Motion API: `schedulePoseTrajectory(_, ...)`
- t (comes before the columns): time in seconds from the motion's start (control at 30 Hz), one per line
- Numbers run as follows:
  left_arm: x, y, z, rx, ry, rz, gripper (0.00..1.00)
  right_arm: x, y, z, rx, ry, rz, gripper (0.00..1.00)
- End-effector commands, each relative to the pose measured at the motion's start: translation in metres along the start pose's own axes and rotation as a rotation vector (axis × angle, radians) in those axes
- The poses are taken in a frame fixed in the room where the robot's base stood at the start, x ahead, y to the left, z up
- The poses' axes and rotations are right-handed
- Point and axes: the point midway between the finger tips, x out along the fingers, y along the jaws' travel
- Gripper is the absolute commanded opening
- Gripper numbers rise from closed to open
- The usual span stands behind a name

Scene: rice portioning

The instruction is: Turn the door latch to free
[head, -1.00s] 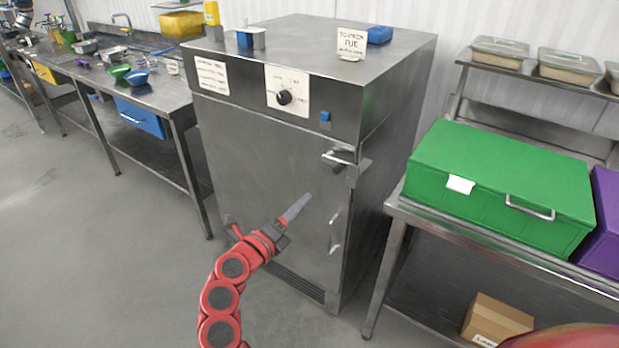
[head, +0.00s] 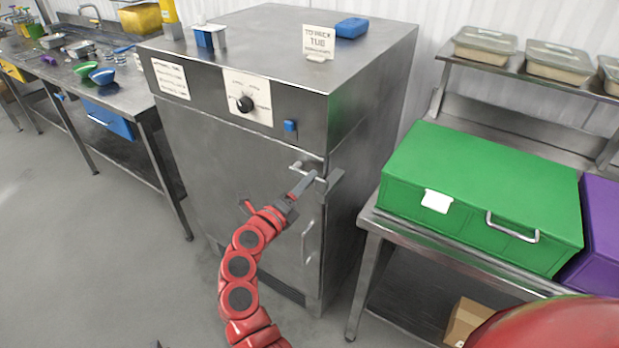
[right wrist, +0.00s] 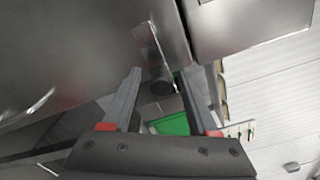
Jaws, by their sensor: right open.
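The steel cabinet (head: 235,150) has its door shut. The door latch (head: 308,171) is a metal handle at the door's upper right edge, reaching roughly sideways. My right gripper (head: 303,186) is at the latch in the head view, its fingers overlapping the handle. In the right wrist view, the open fingers (right wrist: 158,78) point at the latch (right wrist: 148,45), whose dark round end shows between the fingertips. I cannot tell whether they touch it. A small dark tip at the bottom edge of the head view may be my left gripper; too little shows.
A vertical door handle (head: 308,242) is below the latch. A steel bench with a green box (head: 480,195) and a purple box (head: 600,235) stands close on the right. A steel counter (head: 120,95) is on the left. The floor between is clear.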

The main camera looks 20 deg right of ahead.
Motion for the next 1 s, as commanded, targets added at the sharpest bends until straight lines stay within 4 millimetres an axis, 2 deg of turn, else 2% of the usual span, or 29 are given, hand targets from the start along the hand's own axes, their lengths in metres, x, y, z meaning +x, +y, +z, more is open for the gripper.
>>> schedulePoseTrajectory(0.27, 0.0001, 0.0000, 0.0000, 0.000, 0.000, 0.000, 0.50, 0.0007, 0.0000, -0.0003, 0.000, 0.001, 0.000, 0.60)
schedulePoseTrajectory(0.6, 0.0001, 0.0000, 0.0000, 0.000, 0.000, 0.000, 0.50, 0.0006, 0.0004, -0.0004, 0.000, 0.001, 0.001, 0.00)
schedulePoseTrajectory(1.0, 0.0001, 0.0000, -0.0001, 0.000, 0.000, 0.000, 0.50, 0.0004, 0.0007, -0.0005, 0.001, 0.001, 0.001, 0.00)
